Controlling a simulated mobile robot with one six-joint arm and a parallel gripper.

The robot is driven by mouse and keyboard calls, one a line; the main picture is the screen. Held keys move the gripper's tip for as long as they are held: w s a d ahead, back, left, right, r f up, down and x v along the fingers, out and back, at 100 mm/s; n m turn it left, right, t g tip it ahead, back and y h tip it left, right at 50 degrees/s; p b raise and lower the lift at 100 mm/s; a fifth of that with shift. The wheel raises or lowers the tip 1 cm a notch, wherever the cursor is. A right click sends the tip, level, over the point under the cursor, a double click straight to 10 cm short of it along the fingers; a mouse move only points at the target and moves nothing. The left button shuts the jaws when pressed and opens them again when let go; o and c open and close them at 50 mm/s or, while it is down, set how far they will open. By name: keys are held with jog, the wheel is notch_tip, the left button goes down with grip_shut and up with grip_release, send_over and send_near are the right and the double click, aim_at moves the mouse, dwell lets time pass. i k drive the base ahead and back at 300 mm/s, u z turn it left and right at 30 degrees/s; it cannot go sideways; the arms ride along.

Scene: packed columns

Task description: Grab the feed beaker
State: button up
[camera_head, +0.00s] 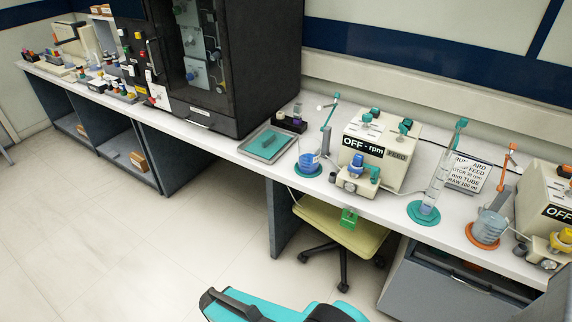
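A beaker of blue liquid (309,160) stands upright on a round teal mat (308,171) on the white bench, left of a pump labelled FEED (386,150). A stand with a teal clamp rises just behind it. Another beaker, with pale contents (489,226), stands on an orange mat (484,239) at the right. I cannot read a label on either beaker. My gripper is not in view; a teal and black part at the bottom edge seems to be mine.
A tall cylinder (436,187) stands between the two beakers, and a second pump (548,203) is at the far right. A tray with a teal pad (266,143) lies left of the blue beaker. A yellow chair (338,228) stands before the bench. Floor at left is clear.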

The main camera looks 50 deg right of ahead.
aim_at(309, 148)
jog(key=z, duration=0.4)
jog(key=k, duration=0.2)
jog(key=u, duration=2.6)
jog(key=k, duration=1.15)
jog(key=z, duration=0.7)
